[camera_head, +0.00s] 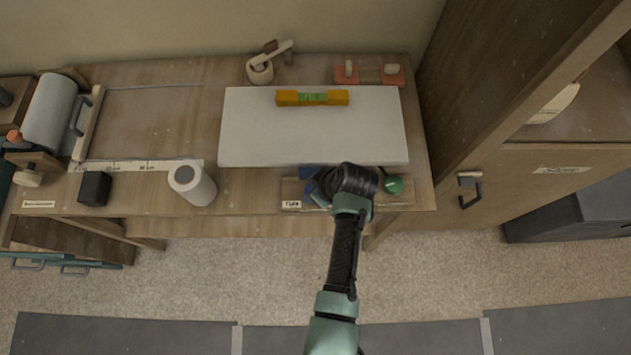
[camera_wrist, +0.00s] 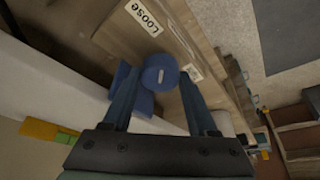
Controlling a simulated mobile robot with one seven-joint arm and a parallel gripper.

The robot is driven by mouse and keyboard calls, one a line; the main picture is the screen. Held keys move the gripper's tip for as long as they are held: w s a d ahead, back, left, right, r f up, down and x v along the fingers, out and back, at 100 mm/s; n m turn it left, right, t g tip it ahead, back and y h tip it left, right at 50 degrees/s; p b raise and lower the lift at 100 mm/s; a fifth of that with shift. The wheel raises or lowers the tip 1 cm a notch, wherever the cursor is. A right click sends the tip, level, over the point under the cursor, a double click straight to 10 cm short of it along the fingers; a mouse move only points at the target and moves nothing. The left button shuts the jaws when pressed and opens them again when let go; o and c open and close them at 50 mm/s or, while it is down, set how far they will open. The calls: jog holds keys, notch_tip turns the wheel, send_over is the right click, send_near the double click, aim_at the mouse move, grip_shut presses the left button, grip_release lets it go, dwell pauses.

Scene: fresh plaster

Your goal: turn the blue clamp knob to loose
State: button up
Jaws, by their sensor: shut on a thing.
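In the wrist view the blue clamp knob (camera_wrist: 160,68) is a round blue disc with a small white mark on its face. My gripper (camera_wrist: 157,84) has one dark blue finger on each side of it and is shut on it. A label reading LOOSE (camera_wrist: 145,17) is on the wooden strip beside the knob; a second label (camera_wrist: 190,70) lies close by, its text hard to read. In the head view my gripper (camera_head: 325,186) is at the bench's front edge. It hides most of the knob; some blue (camera_head: 309,172) shows behind it. A label (camera_head: 291,204) there seems to read Tight.
A white board (camera_head: 310,138) with a yellow level (camera_head: 290,98) lies behind my gripper. A white roll (camera_head: 194,187) and a black block (camera_head: 95,188) stand to the left. A tall cabinet (camera_head: 475,80) rises on the right.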

jog(key=o, duration=1.4)
